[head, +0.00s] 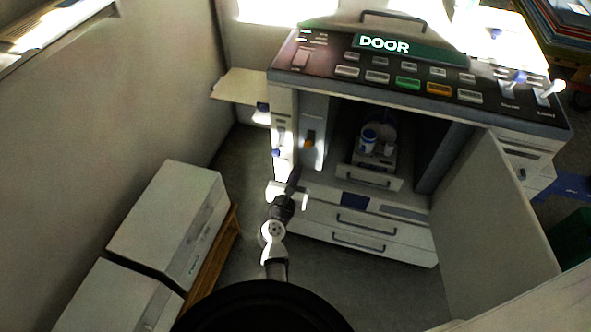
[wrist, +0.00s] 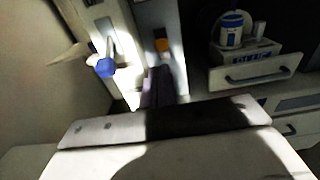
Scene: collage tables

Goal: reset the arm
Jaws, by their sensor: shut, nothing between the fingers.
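My arm rises from the lower middle of the head view and reaches toward the front of a cabinet with a sign reading DOOR (head: 384,45). My gripper (head: 294,176) is a dark, narrow tip, shut and empty, near the cabinet's left front. In the wrist view, the dark fingers (wrist: 158,85) are together below an orange part on the cabinet's post. No gap shows between them. The pale wrist body fills the bottom of that view.
The cabinet door (head: 490,205) stands open on the right. Inside, a drawer (head: 369,178) holds a blue-and-white container (head: 368,141) and a small white cup. A blue knob (wrist: 106,67) juts out left of the fingers. White boxes (head: 170,220) stand at left; grey floor (head: 243,160) shows between.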

